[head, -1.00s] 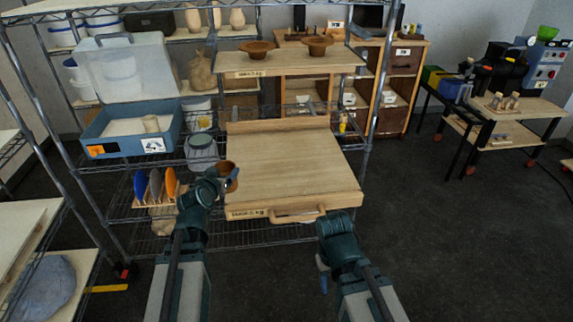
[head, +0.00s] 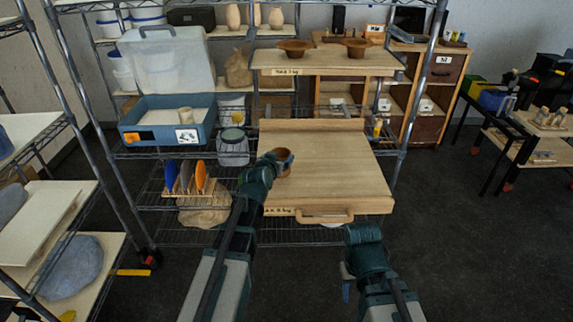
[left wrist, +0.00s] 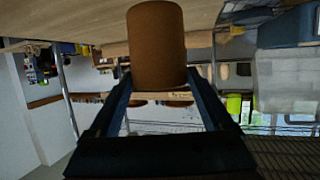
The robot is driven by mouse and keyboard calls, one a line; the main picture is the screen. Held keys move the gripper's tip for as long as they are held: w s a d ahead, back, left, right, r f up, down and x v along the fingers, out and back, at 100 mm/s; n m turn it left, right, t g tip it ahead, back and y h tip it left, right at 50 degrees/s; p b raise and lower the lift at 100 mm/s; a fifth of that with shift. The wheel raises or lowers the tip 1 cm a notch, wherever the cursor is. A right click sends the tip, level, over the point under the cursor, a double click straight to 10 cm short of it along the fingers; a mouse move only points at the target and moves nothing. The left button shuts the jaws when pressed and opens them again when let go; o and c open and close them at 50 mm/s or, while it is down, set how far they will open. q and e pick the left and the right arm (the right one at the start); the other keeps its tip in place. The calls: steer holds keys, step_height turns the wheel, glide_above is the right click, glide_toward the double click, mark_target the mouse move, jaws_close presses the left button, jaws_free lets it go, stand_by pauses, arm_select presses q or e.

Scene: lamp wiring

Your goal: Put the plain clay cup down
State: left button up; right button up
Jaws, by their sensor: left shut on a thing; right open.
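The plain clay cup (head: 284,164), brown-orange and smooth-sided, is held at the left part of the wooden board (head: 335,165). My left gripper (head: 276,163) is shut on it. In the left wrist view the cup (left wrist: 157,45) sits between the two dark fingers, with the board's pale surface around its far end. That view appears upside down. I cannot tell whether the cup touches the board. My right gripper (head: 347,284) is open and empty, low in front of the board's front right, and its fingers are partly hidden.
The board is otherwise bare, with a front handle (head: 325,216). Left of it stand a rack of coloured plates (head: 186,178) and a glass jar (head: 233,147). A blue tray (head: 143,130) holds a beige cylinder. Two brown bowls (head: 295,47) stand on the shelf above. Metal shelf posts flank the board.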

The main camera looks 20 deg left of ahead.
mark_target(287, 152)
arm_select(q)
steer(key=shift+w+d, duration=0.55)
steer(key=shift+w, duration=0.35)
steer(key=shift+w+d+f, duration=0.1)
steer(key=shift+w+d, duration=0.15)
steer(key=shift+w, duration=0.2)
step_height(287, 152, down, 4)
steer(key=b, duration=0.4)
steer(key=shift+r, duration=0.2)
steer(key=shift+f, duration=0.1)
steer(key=o, duration=1.4)
steer(key=shift+o, duration=0.2)
steer(key=shift+s, duration=0.1)
